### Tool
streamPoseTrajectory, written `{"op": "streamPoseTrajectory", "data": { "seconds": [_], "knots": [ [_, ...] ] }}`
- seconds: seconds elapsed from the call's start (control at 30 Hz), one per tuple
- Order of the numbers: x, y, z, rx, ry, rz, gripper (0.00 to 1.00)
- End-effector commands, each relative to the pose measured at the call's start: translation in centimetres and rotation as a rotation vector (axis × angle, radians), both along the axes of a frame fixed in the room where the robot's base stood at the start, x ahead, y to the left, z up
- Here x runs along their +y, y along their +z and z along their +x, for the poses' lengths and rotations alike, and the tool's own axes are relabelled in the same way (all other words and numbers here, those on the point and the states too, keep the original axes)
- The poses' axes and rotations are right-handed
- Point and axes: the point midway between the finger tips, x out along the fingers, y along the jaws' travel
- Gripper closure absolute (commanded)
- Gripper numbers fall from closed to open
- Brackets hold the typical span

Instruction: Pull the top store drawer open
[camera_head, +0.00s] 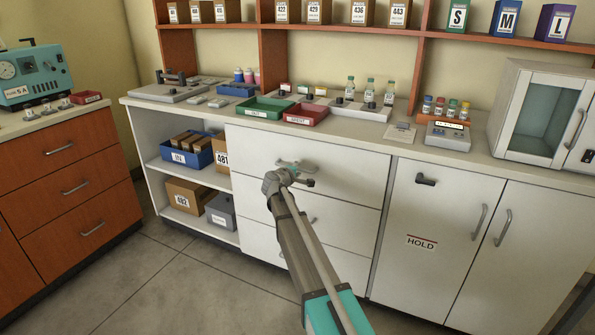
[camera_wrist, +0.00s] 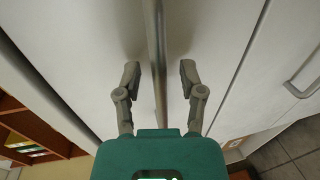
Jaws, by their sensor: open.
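The top store drawer (camera_head: 345,178) is the uppermost white drawer in the middle of the counter unit. Its front looks flush with the unit. Its grey bar handle (camera_head: 283,163) is partly hidden by my gripper (camera_head: 297,179), which is right in front of it. In the wrist view the handle (camera_wrist: 155,35) runs between the two open fingers of my gripper (camera_wrist: 159,72), with a gap on each side. The drawer front (camera_wrist: 95,40) lies behind the fingers. I see no finger touching the handle.
Two more white drawers (camera_head: 350,235) are below. Open shelves with boxes (camera_head: 183,192) stand left, and a cupboard marked HOLD (camera_head: 421,243) stands right. Green (camera_head: 262,107) and red (camera_head: 306,114) trays sit on the counter above. The grey floor (camera_head: 180,285) in front is clear.

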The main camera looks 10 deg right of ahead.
Motion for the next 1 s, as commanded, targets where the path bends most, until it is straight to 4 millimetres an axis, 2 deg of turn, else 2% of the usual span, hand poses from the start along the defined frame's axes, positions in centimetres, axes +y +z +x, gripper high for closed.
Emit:
{"op": "streamPoseTrajectory", "data": {
  "seconds": [0.1, 0.13, 0.4, 1.0],
  "knots": [
    [0.01, 0.00, -0.02, 0.000, 0.000, 0.000, 0.49],
    [0.02, 0.01, -0.02, 0.000, 0.000, 0.000, 0.53],
    [0.03, 0.01, -0.02, 0.000, 0.000, 0.000, 1.00],
    [0.21, -0.01, -0.66, 0.000, -0.003, 0.000, 1.00]
  ]
}}
